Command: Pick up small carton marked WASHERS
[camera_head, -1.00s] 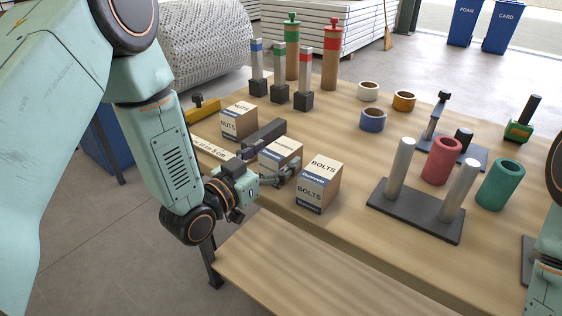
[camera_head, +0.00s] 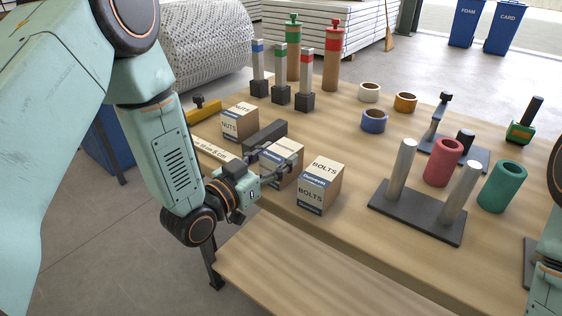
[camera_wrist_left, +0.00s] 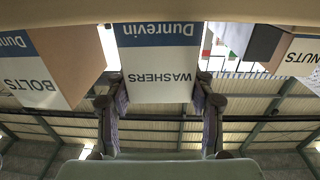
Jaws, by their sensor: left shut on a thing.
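The small WASHERS carton (camera_head: 284,165) stands on the wooden table between the NUTS carton (camera_head: 240,121) and the BOLTS carton (camera_head: 320,184). My left gripper (camera_head: 270,163) is shut on the WASHERS carton, with one finger on each side of it. In the left wrist view the WASHERS label (camera_wrist_left: 160,72) faces the camera upside down, between my two fingers (camera_wrist_left: 160,103). Part of the carton is hidden behind the gripper in the head view. My right arm shows only at the right edge; its gripper is out of view.
The BOLTS carton is close on the right. A dark grey block (camera_head: 265,136) lies behind the WASHERS carton. A rack with two metal posts (camera_head: 415,212) stands to the right. Several tape rolls (camera_head: 374,121) and colour-banded posts (camera_head: 281,80) stand farther back.

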